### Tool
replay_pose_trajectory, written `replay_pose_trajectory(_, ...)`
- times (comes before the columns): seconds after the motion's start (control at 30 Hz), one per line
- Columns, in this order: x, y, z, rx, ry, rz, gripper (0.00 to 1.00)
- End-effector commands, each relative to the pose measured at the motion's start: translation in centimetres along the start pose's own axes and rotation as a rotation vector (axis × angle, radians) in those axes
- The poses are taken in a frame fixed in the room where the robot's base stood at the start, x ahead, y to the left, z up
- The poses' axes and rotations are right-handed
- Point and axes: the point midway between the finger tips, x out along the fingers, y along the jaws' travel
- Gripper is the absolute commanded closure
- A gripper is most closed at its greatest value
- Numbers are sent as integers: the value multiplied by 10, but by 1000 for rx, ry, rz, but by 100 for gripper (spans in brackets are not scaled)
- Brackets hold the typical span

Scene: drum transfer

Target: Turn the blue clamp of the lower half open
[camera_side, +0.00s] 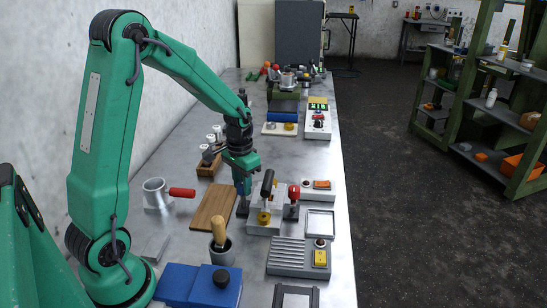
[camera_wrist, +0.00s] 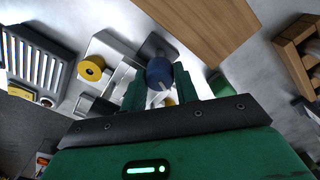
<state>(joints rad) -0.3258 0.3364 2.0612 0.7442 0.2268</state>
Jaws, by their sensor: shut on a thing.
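The blue clamp (camera_wrist: 159,72) is a round blue knob with a pale line on its face. In the wrist view it sits between the two green fingers of my gripper (camera_wrist: 160,88), which are shut on it. In the side view my gripper (camera_side: 242,184) points down at the left end of a pale metal fixture (camera_side: 268,222), where only a little blue shows at the fingertips. The fingers hide part of the clamp.
A wooden board (camera_side: 214,207) lies left of the fixture. A ribbed grey tray (camera_side: 287,256) and a cup with a wooden-handled tool (camera_side: 220,232) stand in front. A wooden rack with white-topped items (camera_side: 209,165) stands behind. A metal mug with a red handle (camera_side: 156,193) is at left.

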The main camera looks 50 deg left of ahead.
Motion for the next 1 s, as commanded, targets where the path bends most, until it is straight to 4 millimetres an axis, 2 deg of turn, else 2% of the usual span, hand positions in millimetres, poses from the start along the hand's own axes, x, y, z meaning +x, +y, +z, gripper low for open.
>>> replay_pose_trajectory(0.2,-1,0,0,-195,0,0,93)
replay_pose_trajectory(0.5,-1,0,0,-380,0,0,93)
replay_pose_trajectory(1.0,-2,0,0,-442,1,0,93)
